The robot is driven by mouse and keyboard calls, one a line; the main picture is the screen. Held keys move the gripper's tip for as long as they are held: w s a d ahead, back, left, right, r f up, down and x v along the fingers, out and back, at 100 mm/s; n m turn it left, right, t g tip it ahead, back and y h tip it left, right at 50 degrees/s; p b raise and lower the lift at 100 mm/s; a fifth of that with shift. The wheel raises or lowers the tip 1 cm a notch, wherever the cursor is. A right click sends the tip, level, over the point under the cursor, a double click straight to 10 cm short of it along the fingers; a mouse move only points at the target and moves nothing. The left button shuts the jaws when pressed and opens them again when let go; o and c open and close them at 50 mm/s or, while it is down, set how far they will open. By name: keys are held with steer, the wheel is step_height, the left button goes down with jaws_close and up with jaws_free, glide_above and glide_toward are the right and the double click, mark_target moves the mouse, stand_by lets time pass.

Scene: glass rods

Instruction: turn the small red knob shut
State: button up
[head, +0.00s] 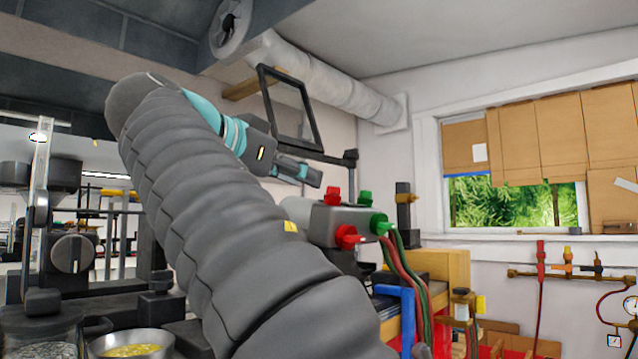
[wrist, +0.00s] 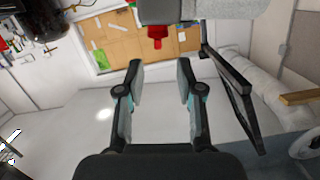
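A grey torch body (head: 325,222) carries a small red knob (head: 333,196) on its top and a larger red knob (head: 348,237) on its front. In the wrist view a red knob (wrist: 156,36) shows beyond and between my fingertips, the picture being upside down; it looks like the small top one. My gripper (head: 314,177) is just above and left of the small red knob in the head view, apart from it. In the wrist view my gripper (wrist: 160,76) is open, with nothing between its fingers.
Two green knobs (head: 380,224) sit right of the red ones, with red and green hoses below. A dark framed pane (head: 290,108) stands behind my gripper, close by; it also shows right of my fingers in the wrist view (wrist: 232,95). A metal bowl (head: 132,345) is lower left.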

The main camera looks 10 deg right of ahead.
steer(key=shift+v, duration=1.65)
